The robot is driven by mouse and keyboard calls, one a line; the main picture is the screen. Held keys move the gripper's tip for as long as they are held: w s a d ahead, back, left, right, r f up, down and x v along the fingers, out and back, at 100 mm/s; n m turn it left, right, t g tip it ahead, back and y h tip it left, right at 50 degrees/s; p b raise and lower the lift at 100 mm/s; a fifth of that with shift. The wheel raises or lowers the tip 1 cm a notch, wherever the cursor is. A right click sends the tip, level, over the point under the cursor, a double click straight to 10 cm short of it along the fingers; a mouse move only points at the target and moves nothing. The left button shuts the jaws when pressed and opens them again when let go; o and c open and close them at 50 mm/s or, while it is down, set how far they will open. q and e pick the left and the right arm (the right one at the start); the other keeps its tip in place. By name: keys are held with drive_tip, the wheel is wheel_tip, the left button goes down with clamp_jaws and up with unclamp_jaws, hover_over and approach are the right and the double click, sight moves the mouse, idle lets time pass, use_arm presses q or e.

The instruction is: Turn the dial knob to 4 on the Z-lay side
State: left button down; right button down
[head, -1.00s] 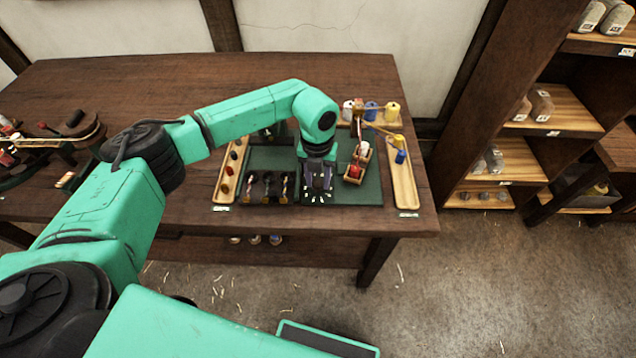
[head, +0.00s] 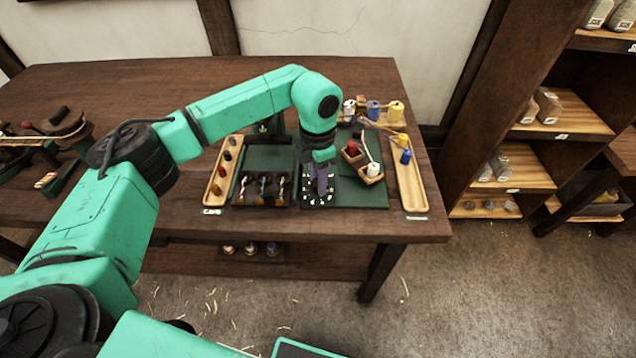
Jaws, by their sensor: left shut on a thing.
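My left gripper (head: 320,188) points down over the front middle of the green mat (head: 362,192). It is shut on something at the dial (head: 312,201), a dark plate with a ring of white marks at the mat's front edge. The knob itself is hidden by the fingers, and I cannot read the marks or tell which side is the Z-lay one. My right gripper is not in view.
A tray of small pieces (head: 222,172) stands left of the mat, with a dark rack (head: 264,190) beside it. Right of the dial are small boxes with red and white spools (head: 371,172). A long wooden tray (head: 410,186) lies at the table's right end.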

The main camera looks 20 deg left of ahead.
use_arm(q)
drive_tip(key=m+b, duration=0.1)
drive_tip(key=m, duration=0.2)
drive_tip(key=shift+w+m+b, duration=0.1)
drive_tip(key=shift+m+b, duration=0.25)
drive_tip(key=shift+m, duration=0.05)
drive_tip(key=m+b, duration=0.1)
drive_tip(key=m, duration=0.2)
drive_tip(key=shift+r+m, duration=0.1)
drive_tip(key=shift+m, duration=0.2)
drive_tip(key=m+b, duration=0.1)
drive_tip(key=m, duration=0.2)
drive_tip(key=shift+r+m+b, duration=0.1)
drive_tip(key=shift+m+b, duration=0.3)
drive_tip(key=shift+m, duration=1.2)
drive_tip(key=c, duration=0.5)
unclamp_jaws()
drive_tip(key=shift+c, duration=0.2)
drive_tip(key=shift+o, duration=0.2)
